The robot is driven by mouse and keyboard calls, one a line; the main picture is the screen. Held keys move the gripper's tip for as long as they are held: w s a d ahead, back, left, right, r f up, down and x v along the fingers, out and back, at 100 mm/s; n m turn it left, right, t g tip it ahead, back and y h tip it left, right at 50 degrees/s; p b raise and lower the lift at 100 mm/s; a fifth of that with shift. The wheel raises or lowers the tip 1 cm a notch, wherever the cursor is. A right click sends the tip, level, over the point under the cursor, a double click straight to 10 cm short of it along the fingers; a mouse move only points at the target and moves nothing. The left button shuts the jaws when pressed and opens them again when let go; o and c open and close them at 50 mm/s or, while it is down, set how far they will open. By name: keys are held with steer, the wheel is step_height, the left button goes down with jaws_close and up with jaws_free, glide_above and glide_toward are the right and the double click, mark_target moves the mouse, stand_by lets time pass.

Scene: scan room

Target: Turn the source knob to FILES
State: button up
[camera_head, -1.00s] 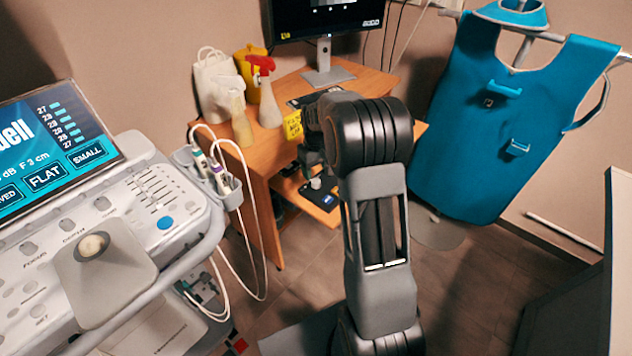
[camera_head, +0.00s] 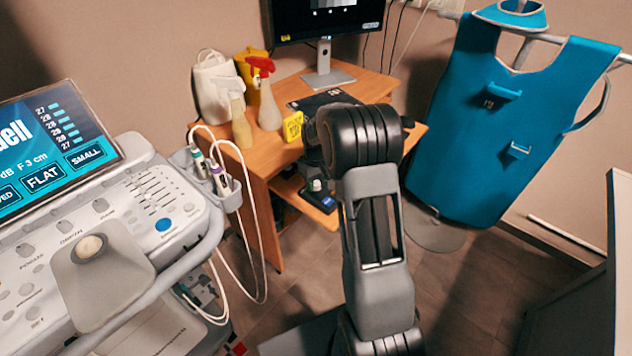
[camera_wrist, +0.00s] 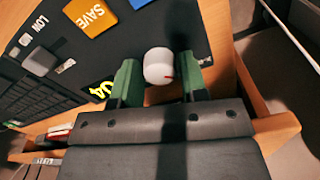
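FILES cannot be read in the frames. In the head view my arm hides most of the gripper.
A grey slider (camera_wrist: 39,61) marked LOW is left of the knob. In the head view, the wooden desk (camera_head: 375,82) carries spray bottles (camera_head: 266,98) and a monitor (camera_head: 325,20). An ultrasound machine (camera_head: 150,220) stands left, and a blue apron (camera_head: 480,140) hangs right.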

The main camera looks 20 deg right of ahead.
steer(key=c, duration=0.6)
steer(key=shift+o, duration=0.2)
steer(key=m+p, duration=0.1)
steer(key=m, duration=0.3)
steer(key=shift+r, duration=0.1)
steer(key=m+p, duration=0.1)
steer(key=m, duration=0.3)
steer(key=shift+m, duration=0.3)
steer(key=m, duration=0.5)
steer(key=shift+m+p, duration=0.3)
steer(key=shift+p, duration=0.05)
steer(key=m, duration=0.5)
steer(key=shift+m, duration=0.5)
